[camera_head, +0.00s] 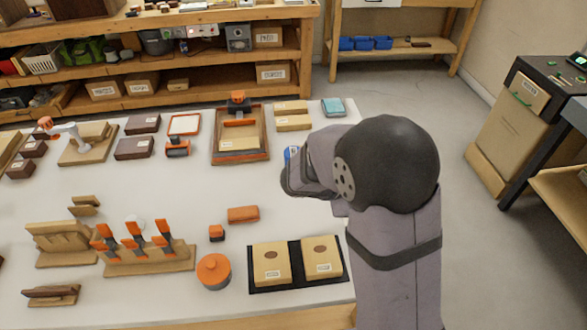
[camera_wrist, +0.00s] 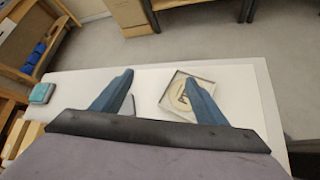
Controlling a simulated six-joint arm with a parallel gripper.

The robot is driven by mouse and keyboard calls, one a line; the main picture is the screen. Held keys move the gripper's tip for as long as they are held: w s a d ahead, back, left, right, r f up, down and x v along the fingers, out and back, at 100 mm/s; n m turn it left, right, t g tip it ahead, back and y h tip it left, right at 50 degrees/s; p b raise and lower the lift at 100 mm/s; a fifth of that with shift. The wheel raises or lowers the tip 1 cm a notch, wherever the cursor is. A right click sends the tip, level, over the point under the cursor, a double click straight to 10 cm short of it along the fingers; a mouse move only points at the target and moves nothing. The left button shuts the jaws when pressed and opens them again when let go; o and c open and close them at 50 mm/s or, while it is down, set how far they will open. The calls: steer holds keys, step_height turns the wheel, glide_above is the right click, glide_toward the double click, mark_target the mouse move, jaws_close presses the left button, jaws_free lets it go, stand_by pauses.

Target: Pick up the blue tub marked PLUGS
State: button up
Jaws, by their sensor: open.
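No tub with a readable PLUGS mark shows. In the head view a small blue patch with white on it (camera_head: 291,153) shows at the left edge of my arm; I cannot tell whether it is a tub or part of my gripper. My gripper (camera_wrist: 158,77) is open in the wrist view, its two blue-grey fingers apart above the white table (camera_wrist: 240,75), with nothing seen held between them. In the head view my arm hides the fingertips. Several blue bins (camera_head: 365,43) stand on a low shelf at the back, their marks unreadable; they also show in the wrist view (camera_wrist: 31,65).
A shallow square tray (camera_wrist: 208,82) with a round item lies by the right finger. A teal box (camera_head: 333,107), a wooden tray (camera_head: 264,140) and a black tray (camera_head: 297,243) with two tan boxes stand around my arm.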

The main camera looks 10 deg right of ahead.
steer(key=w+a+n+t+b, duration=0.1)
steer(key=w+a+n+t, duration=0.25)
steer(key=w, duration=0.25)
steer(key=w+a+n+t+b, duration=0.2)
steer(key=w+n+t, duration=0.15)
steer(key=w, duration=0.35)
steer(key=n+t+y+b, duration=0.2)
steer(key=n+t+y, duration=0.1)
steer(key=n+t, duration=0.4)
glide_above(297, 148)
steer(key=s+a, duration=0.2)
steer(key=s, duration=0.1)
steer(key=shift+w+r+n+g, duration=0.25)
steer(key=shift+n+g, duration=0.15)
steer(key=shift+g, duration=0.2)
steer(key=shift+d+f+b, duration=0.1)
steer(key=shift+f+b, duration=1.4)
steer(key=shift+f, duration=1.15)
step_height(297, 148, down, 2)
steer(key=shift+f+b, duration=0.15)
steer(key=shift+b, duration=0.6)
steer(key=x, duration=0.3)
steer(key=shift+w+d+r, duration=0.2)
steer(key=shift+w+d, duration=0.3)
steer(key=shift+w, duration=0.4)
steer(key=shift+r, duration=0.1)
steer(key=c, duration=1.2)
